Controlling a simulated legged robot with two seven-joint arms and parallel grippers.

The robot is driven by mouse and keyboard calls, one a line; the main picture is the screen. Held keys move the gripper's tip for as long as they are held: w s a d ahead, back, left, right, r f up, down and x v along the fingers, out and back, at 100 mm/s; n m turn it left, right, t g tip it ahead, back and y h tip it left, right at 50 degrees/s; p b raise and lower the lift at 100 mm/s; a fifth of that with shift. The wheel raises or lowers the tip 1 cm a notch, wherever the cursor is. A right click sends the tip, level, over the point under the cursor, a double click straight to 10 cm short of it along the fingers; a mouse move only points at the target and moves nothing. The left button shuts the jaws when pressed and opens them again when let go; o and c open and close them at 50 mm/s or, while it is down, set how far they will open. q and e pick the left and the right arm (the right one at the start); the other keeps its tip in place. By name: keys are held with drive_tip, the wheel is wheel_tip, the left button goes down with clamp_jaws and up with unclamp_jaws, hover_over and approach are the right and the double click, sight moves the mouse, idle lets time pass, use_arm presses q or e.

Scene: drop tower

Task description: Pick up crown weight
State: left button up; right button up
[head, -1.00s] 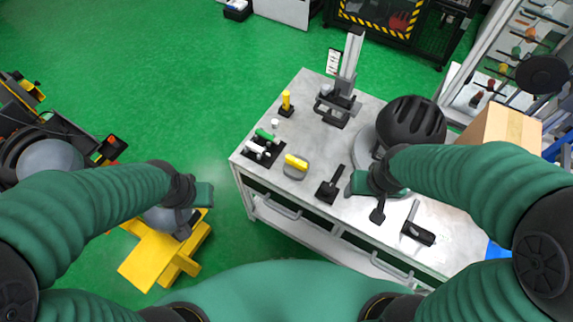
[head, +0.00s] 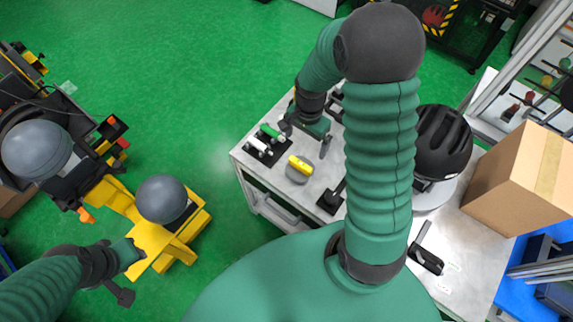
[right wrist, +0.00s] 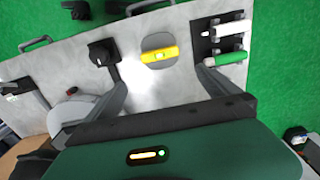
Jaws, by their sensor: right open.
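A yellow-handled grey round weight (head: 300,167), which I take for the crown weight, rests on the grey bench top (head: 251,172). In the right wrist view its yellow handle (right wrist: 160,55) lies flat across its disc, between and beyond the fingertips. My right gripper (head: 306,144) is open and empty above the bench, just behind the weight in the head view; its spread fingers also show in the right wrist view (right wrist: 160,80). My left gripper (head: 106,286) is at lower left, away from the bench; its jaws are unclear.
Green and white handled pieces (head: 264,140) sit beside the weight. A yellow stand with a grey ball (head: 161,198) is at left.

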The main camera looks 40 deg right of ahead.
sight(299, 168)
drive_tip(key=f, duration=1)
drive_tip(key=a+f, duration=0.1)
drive_tip(key=f, duration=0.4)
drive_tip(key=shift+s+a+f, duration=0.1)
drive_tip(key=shift+f, duration=0.25)
drive_tip(key=shift+a+f, duration=0.1)
drive_tip(key=shift+f, duration=0.05)
drive_tip(key=shift+a, duration=0.1)
drive_tip(key=shift+c, duration=1.1)
drive_tip(key=c, duration=1.5)
drive_tip(key=shift+d, duration=0.2)
drive_tip(key=shift+c, duration=0.9)
drive_tip(key=shift+r, duration=0.2)
